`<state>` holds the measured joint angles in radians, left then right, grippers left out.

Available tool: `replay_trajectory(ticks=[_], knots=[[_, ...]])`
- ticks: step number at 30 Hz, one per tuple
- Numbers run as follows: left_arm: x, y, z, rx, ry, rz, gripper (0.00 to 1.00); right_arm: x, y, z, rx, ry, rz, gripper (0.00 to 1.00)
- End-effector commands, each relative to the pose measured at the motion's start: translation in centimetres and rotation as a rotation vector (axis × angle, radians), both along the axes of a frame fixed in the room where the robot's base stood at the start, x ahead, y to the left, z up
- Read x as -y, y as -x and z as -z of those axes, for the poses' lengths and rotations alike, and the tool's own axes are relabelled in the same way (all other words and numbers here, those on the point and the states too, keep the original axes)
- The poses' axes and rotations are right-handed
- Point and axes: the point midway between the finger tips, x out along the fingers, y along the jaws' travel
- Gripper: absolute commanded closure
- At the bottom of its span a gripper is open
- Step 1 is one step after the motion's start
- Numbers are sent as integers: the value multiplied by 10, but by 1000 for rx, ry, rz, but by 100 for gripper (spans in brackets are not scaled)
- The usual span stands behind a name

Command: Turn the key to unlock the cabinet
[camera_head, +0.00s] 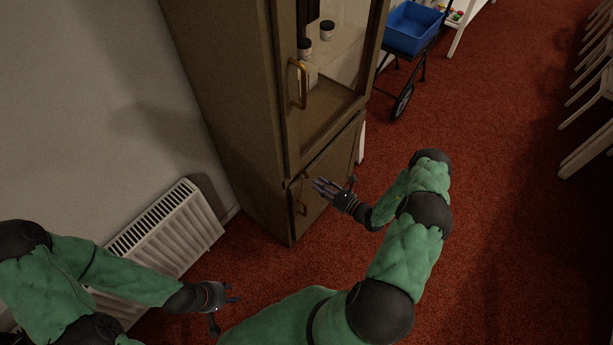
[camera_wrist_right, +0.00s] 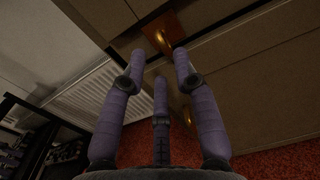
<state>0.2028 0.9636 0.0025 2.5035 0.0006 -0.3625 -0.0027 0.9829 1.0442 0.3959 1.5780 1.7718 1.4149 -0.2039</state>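The tall brown cabinet (camera_head: 231,100) has a glazed upper door and a lower door (camera_head: 325,175). In the right wrist view, a small brass piece on a brass plate (camera_wrist_right: 165,36) sits just beyond the fingertips; it may be the key in its lock, but its shape is unclear. My right gripper (camera_head: 333,184) is in front of the lower door, fingers spread and empty. Its open fingers also show in the right wrist view (camera_wrist_right: 160,62), apart from the brass piece. My left gripper (camera_head: 225,308) is low at the left, fingers apart and empty, away from the cabinet.
A brass handle (camera_head: 298,86) stands out from the upper door, and a smaller one (camera_head: 302,207) from the lower door. A white radiator (camera_head: 165,240) is left of the cabinet. A blue cart (camera_head: 411,28) stands behind right.

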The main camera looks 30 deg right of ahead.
Motion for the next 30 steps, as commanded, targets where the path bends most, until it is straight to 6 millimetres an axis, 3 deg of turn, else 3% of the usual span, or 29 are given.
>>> replay_trajectory(ticks=[6,12,24,27,28,30], knots=[[0,0,9,0,0,0,60,-16,-36,1,1,0,-5,70],[0,0,13,0,0,0,60,-24,-55,1,0,-1,-2,70],[0,0,13,0,0,0,60,-26,-62,0,-1,0,-2,70],[0,0,13,0,0,0,60,-26,-62,0,-1,0,-2,95],[0,0,13,0,0,0,60,-26,-62,0,-1,0,-2,100],[0,0,13,0,0,0,60,-26,-62,0,-1,0,-2,100]])
